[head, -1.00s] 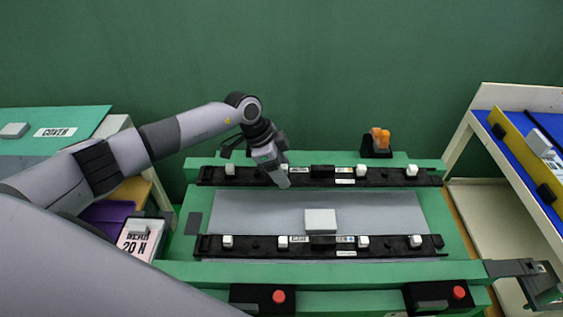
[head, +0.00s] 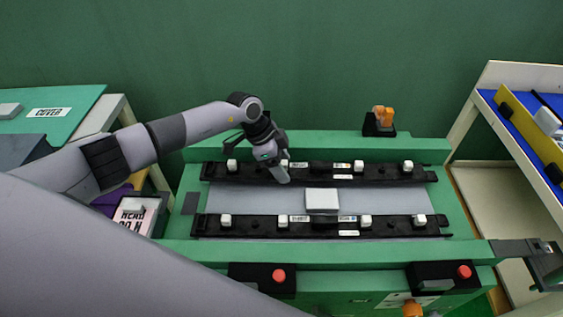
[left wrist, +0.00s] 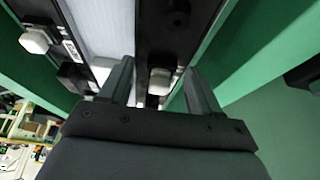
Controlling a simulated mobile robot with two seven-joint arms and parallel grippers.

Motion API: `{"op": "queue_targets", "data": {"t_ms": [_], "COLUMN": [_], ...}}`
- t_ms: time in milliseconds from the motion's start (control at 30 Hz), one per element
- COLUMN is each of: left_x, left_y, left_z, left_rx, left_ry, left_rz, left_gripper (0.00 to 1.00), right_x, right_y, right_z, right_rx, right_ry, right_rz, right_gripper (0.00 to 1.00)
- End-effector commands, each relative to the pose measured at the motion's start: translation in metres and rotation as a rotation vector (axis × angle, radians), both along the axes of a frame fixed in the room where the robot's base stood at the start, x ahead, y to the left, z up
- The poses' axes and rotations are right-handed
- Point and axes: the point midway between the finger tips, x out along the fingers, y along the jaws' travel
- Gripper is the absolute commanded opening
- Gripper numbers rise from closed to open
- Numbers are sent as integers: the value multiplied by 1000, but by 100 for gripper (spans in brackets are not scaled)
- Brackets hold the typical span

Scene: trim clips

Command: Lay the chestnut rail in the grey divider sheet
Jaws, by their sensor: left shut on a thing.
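Two long dark rails with white clips lie across the green bench; both look nearly black, so I cannot make out a chestnut tone. My left gripper (head: 283,177) is shut on the back rail (head: 390,176), left of its middle. In the left wrist view its fingers (left wrist: 158,85) straddle the rail (left wrist: 165,40), with a white clip (left wrist: 159,81) between them. The grey sheet (head: 260,200) lies between this rail and the front rail (head: 260,231). Whether the held rail touches the bench is unclear. My right gripper is not in view.
A white block (head: 322,199) sits on the grey sheet near the front rail. Red-button boxes (head: 278,276) line the bench front. An orange-topped device (head: 380,121) stands at the back. A rack with a blue shelf (head: 520,130) is at right, a table with a COVER label (head: 48,112) at left.

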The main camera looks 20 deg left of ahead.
Motion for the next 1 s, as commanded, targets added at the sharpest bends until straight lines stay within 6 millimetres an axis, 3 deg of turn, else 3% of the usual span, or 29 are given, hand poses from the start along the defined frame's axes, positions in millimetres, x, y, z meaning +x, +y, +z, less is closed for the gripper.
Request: {"op": "queue_targets", "data": {"t_ms": [33, 100, 467, 800, 1000], "left_x": [1, 1, -1, -8, -11], "left_y": [-1, -1, 2, 21, 26], "left_z": [1, 1, 4, 52, 66], "left_rx": [-2, -2, 2, 0, -1], "left_ry": [-2, -2, 1, -2, 0], "left_rz": [0, 0, 0, 1, 0], "left_gripper": [70, 92, 93, 93, 93], "right_x": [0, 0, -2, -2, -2], "right_y": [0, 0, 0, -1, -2], "right_z": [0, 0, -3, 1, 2], "right_rx": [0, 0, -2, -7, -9], "right_ry": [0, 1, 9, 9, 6], "right_rz": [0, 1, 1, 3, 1], "right_gripper": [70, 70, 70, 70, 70]}}
